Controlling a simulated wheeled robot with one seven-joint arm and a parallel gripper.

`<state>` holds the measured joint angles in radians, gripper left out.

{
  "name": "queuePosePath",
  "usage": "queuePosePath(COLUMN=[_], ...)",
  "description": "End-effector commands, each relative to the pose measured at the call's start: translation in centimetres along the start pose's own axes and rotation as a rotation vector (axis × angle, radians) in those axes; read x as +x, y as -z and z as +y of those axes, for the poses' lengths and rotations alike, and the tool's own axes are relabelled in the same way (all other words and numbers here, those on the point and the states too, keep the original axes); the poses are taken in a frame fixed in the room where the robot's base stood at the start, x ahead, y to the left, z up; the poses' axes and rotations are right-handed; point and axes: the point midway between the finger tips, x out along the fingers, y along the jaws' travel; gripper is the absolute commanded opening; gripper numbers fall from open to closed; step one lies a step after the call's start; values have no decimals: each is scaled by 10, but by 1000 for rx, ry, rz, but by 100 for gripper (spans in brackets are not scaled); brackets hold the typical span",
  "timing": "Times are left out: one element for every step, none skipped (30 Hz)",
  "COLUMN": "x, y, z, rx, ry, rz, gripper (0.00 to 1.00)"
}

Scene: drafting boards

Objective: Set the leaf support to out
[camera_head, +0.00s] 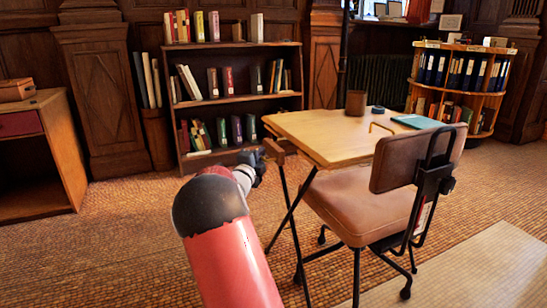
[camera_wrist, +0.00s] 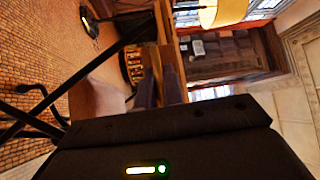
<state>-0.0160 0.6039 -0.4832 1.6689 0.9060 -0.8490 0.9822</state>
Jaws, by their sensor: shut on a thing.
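The drafting table (camera_head: 330,132) has a light wooden top on thin black legs. A short wooden piece (camera_head: 279,147), perhaps the leaf support or part of the leaf, shows at its left edge. I cannot tell how far out the support stands. My gripper (camera_head: 257,162) is at this left edge, just below the wooden piece and partly hidden behind my arm. In the wrist view my two dark fingers (camera_wrist: 158,88) are close together on a narrow brown wooden part (camera_wrist: 157,62), seemingly the leaf support. The fingers hide most of it.
A brown chair (camera_head: 360,205) stands at the table's front. A cup (camera_head: 356,103), a dark round object (camera_head: 377,110) and a teal book (camera_head: 415,122) lie on the tabletop. A bookcase (camera_head: 238,98) stands behind. The floor left of the table is clear.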

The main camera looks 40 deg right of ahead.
Motion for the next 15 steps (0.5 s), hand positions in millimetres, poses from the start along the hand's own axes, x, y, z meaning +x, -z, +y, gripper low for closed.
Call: queuePosePath(x=[-12,-18,-26,-33,-39,-46,-52,-58,-64,-70,-74,-80,-84,-88,-92], y=[-13,-19,-27,-33,-40,-47,-53,-58,-65,-70,-74,-80,-84,-88,-92], z=[0,-1,-4,-6,-7,-9,-11,-12,-14,-15,-16,-18,-19,-20,-22], rx=[4,4,4,4,4,4,2,3,2,2,0,1,0,0,1], ry=[0,0,0,0,-1,-1,-1,-2,-1,-2,-2,-2,-2,-2,-2], rz=[-5,-6,-5,-5,-6,-4,-5,-5,-4,-4,-4,-3,-4,-3,-2], gripper=[0,0,0,0,0,0,0,0,0,0,0,0,0,0,0])
